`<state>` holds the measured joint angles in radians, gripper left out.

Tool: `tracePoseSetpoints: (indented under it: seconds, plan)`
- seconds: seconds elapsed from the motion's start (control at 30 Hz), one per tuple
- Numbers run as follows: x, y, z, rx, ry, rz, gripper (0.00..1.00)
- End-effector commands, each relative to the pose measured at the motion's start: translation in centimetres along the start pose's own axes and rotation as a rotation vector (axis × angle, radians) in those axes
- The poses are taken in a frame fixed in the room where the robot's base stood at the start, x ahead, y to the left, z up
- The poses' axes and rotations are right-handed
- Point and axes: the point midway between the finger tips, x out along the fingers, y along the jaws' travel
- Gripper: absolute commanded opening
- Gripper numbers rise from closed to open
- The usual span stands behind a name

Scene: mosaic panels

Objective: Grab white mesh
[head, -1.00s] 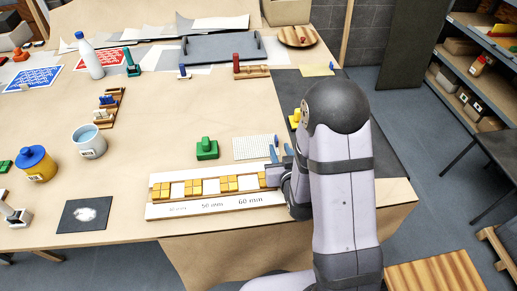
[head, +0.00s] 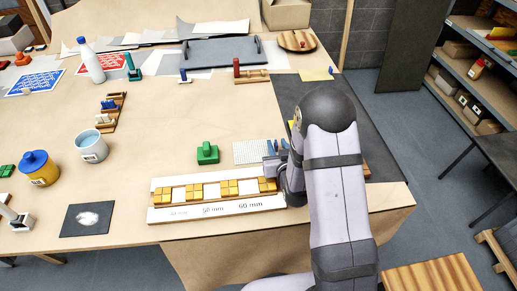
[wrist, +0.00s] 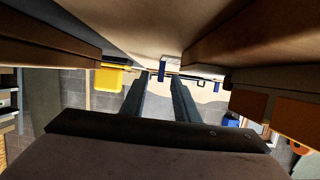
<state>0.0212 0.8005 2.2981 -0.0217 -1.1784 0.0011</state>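The white mesh (head: 247,152) is a flat, light sheet with a fine grid. It lies on the wooden table just behind the white board with yellow tiles. My gripper (head: 271,150) is low at the mesh's right edge and hides part of that edge. In the wrist view my gripper (wrist: 161,88) has its two fingers apart with a gap between them. I see nothing clearly held there, and I cannot pick out the mesh in that view.
A green-handled block (head: 207,153) stands left of the mesh. The long white board (head: 215,209) with yellow tiles lies in front. A dark mat (head: 365,120) covers the table's right side. The table behind the mesh is clear.

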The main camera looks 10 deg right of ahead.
Motion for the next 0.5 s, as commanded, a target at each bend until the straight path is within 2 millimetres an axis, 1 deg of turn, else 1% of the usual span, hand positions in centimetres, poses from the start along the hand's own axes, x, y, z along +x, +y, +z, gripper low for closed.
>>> tracePoseSetpoints:
  seconds: [0.2,0.27,0.3,0.33,0.5]
  plan:
    - [0.04,-0.01,0.05,0.0,0.0,0.0,0.28]
    - [0.03,-0.01,0.05,0.0,0.0,0.0,0.14]
    - [0.03,-0.01,0.05,0.0,0.0,0.0,0.04]
    - [0.03,-0.01,0.05,0.0,0.0,0.0,0.0]
    - [0.02,-0.01,0.03,0.0,0.0,0.0,0.0]
